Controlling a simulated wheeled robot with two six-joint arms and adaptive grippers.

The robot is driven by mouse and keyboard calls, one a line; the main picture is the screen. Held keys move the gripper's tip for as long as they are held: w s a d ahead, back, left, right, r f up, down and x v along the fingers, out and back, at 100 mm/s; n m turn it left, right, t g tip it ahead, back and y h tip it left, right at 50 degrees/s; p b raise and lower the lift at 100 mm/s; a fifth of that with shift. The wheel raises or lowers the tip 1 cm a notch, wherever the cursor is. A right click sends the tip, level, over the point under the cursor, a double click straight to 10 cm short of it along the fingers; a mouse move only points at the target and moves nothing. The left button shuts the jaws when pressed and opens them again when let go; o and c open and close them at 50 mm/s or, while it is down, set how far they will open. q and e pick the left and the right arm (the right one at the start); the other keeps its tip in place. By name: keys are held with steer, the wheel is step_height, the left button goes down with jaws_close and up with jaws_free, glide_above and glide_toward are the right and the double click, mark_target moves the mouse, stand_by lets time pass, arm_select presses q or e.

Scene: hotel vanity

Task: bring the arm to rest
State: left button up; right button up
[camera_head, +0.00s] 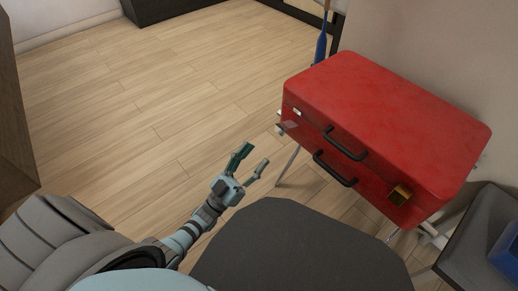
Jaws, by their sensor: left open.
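My left gripper (252,165) is in the lower middle of the head view. Its two fingers are spread apart with nothing between them. It is over the wooden floor, to the left of the red case and apart from it. My left arm (188,234) reaches up to it from the lower left. My right gripper does not show in this view.
A red case (385,115) with black handles and a brass latch stands on thin legs at the right. A dark surface with a blue object (506,252) is at the lower right corner. A blue item (321,48) hangs behind the case. Wooden floor (130,110) is clear at left.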

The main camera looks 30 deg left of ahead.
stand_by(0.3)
